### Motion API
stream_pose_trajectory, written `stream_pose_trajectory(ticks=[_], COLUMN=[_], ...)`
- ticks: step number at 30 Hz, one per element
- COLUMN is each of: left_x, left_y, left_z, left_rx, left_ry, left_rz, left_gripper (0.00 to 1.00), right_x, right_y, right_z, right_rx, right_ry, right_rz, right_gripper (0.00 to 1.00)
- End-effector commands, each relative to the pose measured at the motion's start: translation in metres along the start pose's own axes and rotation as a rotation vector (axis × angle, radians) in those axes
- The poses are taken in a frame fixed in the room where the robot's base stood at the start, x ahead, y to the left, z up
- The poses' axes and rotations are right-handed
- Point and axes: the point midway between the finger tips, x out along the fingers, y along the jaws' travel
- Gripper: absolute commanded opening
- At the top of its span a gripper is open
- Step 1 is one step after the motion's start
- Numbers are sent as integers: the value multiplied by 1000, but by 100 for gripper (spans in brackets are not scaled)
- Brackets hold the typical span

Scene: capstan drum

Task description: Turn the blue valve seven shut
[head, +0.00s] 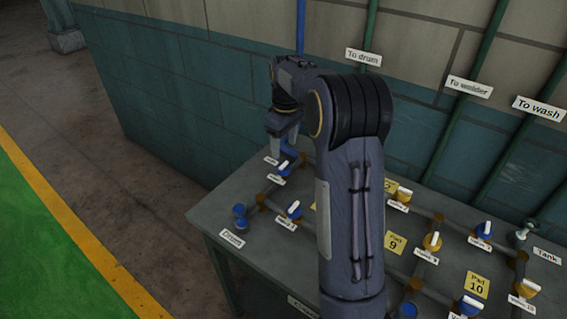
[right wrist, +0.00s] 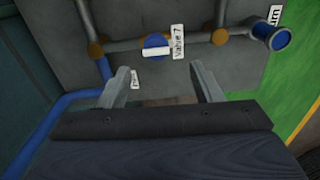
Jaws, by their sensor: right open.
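Valve seven is a blue round valve with a white bar handle (right wrist: 156,51). Its "Valve 7" label (right wrist: 178,42) is beside it in the right wrist view. The white handle lies along the grey pipe, between two orange-brown joints. In the head view a blue valve with a white handle (head: 284,167), seemingly the same one, is on the table's far left part, below my gripper. My right gripper (right wrist: 163,84) is open and empty, its fingers apart from the valve, which shows beyond and between the tips. In the head view my right gripper (head: 279,127) hangs above the pipes. My left gripper is not in view.
The grey table (head: 215,222) carries pipes and several other blue and yellow valves, partly hidden by my right arm. A blue pipe (right wrist: 62,112) runs left of valve seven. A blue-capped pipe end (right wrist: 270,37) is to its right. A wall (head: 160,100) stands behind.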

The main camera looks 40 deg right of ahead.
Motion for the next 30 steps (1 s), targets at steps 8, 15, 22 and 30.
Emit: stream_pose_trajectory(ticks=[8, 15, 22, 30], left_x=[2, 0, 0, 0], left_y=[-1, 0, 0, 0], left_z=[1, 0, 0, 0], left_rx=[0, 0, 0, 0], left_ry=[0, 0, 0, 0], left_rz=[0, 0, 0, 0], left_gripper=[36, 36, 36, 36], right_x=[31, 69, 84, 84], right_y=[6, 7, 7, 7], right_z=[-4, -4, -4, -4], right_rx=[-23, -21, -21, -21], right_ry=[-26, -25, -21, -20], right_rz=[16, 15, 16, 16], right_gripper=[59, 59, 59, 54])
